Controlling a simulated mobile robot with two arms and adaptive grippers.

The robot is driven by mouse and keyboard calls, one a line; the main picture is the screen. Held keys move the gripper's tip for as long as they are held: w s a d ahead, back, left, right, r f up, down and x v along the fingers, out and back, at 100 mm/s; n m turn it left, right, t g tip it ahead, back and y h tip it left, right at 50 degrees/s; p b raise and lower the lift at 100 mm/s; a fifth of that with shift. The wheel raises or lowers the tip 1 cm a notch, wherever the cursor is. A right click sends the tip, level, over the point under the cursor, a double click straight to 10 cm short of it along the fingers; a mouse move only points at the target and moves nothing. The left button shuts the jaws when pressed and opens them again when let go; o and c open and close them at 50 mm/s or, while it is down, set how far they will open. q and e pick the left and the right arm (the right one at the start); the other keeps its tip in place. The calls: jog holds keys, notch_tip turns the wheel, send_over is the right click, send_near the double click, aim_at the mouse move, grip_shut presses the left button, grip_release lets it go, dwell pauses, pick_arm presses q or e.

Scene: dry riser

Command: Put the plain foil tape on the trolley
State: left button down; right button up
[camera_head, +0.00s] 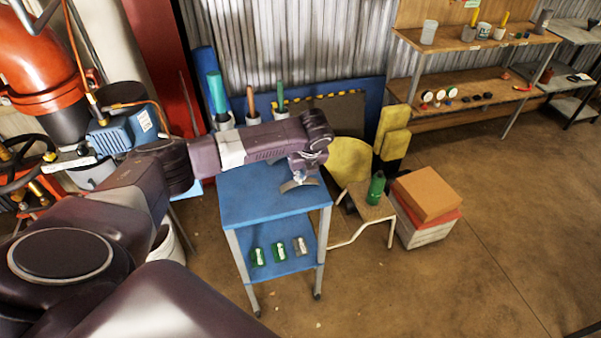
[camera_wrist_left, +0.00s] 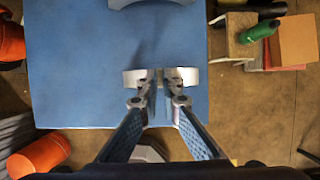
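The blue trolley (camera_head: 250,205) stands in the middle of the head view, and its top (camera_wrist_left: 80,75) fills much of the left wrist view. My left gripper (camera_head: 299,177) is over the right part of that top. In the left wrist view its fingertips (camera_wrist_left: 160,88) are close together at a pale silver-grey roll, the plain foil tape (camera_wrist_left: 133,77), which shows on both sides of them. In the head view the tape (camera_head: 299,185) is a grey arch below the gripper. Its contact with the trolley top is unclear. My right gripper is not in view.
The trolley's lower shelf holds two green items (camera_head: 257,257) and a grey one (camera_head: 300,246). A chair with a green bottle (camera_head: 376,187) and stacked boxes (camera_head: 427,193) stand right.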

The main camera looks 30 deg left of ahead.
pick_arm(q)
jog(key=c, duration=2.2)
grip_release()
jog(key=shift+o, duration=0.2)
jog(key=shift+r, duration=0.1)
jog(key=b+v, duration=0.1)
jog(key=v, duration=1)
jog(key=shift+d+r, duration=0.15)
jog(key=shift+r, duration=0.2)
jog(key=shift+s+d, duration=0.1)
jog(key=shift+s, duration=0.05)
